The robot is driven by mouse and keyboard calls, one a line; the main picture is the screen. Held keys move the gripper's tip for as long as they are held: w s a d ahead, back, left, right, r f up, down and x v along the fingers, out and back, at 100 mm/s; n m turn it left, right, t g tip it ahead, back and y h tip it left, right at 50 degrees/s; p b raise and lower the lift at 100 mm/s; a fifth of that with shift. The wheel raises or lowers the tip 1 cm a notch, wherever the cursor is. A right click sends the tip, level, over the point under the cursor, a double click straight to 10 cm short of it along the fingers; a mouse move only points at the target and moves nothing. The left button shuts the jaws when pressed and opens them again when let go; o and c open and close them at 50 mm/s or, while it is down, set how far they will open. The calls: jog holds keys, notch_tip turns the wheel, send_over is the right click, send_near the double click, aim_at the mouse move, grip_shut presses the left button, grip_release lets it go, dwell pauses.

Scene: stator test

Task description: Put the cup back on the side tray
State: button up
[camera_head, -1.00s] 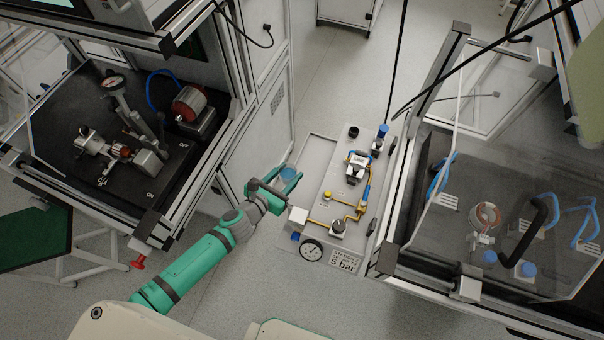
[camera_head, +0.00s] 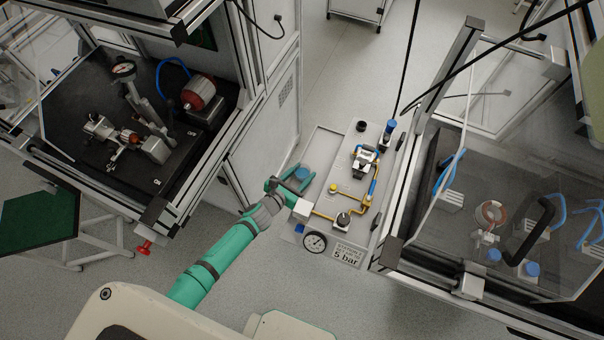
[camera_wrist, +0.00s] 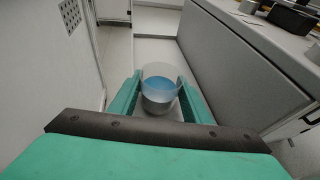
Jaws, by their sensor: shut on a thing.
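The cup (camera_wrist: 160,82) is clear with blue in it and sits upright between the two fingers of my gripper (camera_wrist: 155,100) in the wrist view. The fingers are shut on it from both sides. In the head view the cup shows as a small blue shape (camera_head: 301,173) at my green gripper (camera_head: 294,181). The side tray (camera_head: 321,146) is the grey recessed strip along the left of the valve panel. The cup appears over this tray; I cannot tell whether its base touches the tray floor.
The raised panel (camera_head: 345,171) with yellow pipes, a gauge (camera_head: 314,242) and a "5 bar" label (camera_head: 346,256) stands right of the tray. A white cabinet (camera_head: 273,125) stands close on the left. A framed test station (camera_head: 490,220) is at the right.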

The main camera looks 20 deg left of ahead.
jog(key=shift+f, duration=0.3)
jog(key=shift+s+a, duration=0.15)
jog(key=shift+a, duration=0.15)
jog(key=o, duration=0.9)
jog(key=shift+o, duration=1)
jog(key=shift+d, duration=0.5)
jog(key=v, duration=1.2)
jog(key=shift+a, duration=0.2)
jog(key=shift+d, duration=0.1)
